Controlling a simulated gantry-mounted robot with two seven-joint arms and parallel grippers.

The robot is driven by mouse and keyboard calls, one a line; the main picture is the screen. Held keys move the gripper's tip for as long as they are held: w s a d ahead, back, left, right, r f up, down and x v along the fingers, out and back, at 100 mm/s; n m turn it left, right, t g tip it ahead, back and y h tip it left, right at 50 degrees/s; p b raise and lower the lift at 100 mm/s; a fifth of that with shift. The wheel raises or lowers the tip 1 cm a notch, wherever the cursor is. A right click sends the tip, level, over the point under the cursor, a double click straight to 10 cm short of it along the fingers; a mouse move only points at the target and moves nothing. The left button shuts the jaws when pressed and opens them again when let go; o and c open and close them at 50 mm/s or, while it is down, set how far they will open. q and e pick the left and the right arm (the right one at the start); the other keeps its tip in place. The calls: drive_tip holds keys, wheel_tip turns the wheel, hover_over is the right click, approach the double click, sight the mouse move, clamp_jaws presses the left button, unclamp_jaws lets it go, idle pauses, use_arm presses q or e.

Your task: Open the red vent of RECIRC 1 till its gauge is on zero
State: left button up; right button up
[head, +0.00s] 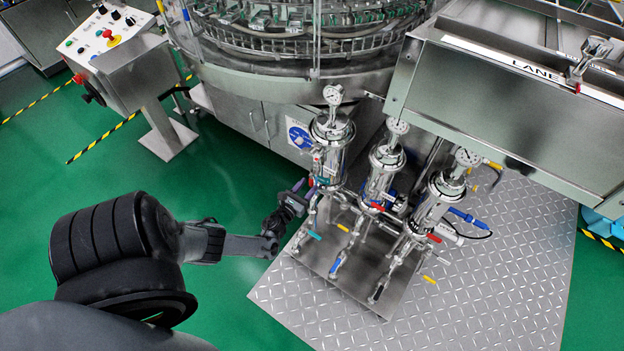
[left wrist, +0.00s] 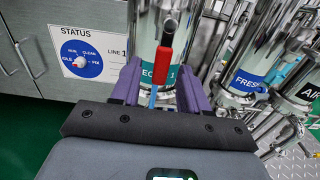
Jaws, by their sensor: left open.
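The RECIRC 1 filter housing (head: 331,146) is the leftmost of three steel housings. Its round gauge (head: 333,94) stands on top; its needle is too small to read. In the left wrist view its teal label (left wrist: 150,75) is partly hidden by the red vent handle (left wrist: 162,63), which points up and down in the picture. My left gripper (head: 297,197) is beside the housing on its left. In the left wrist view its purple fingers (left wrist: 160,88) are open, with the red handle seen between them; contact cannot be told. My right gripper is not in view.
The FRESH housing (left wrist: 247,82) and AIR housing (left wrist: 300,92) stand close on the right, with gauges, pipes and coloured valve handles. A status panel (left wrist: 88,55) is on the cabinet to the left. Green floor (head: 225,230) is open at left.

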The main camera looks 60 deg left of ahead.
use_arm(q)
drive_tip(key=p+v, duration=0.1)
drive_tip(key=v, duration=0.5)
drive_tip(key=shift+s, duration=0.2)
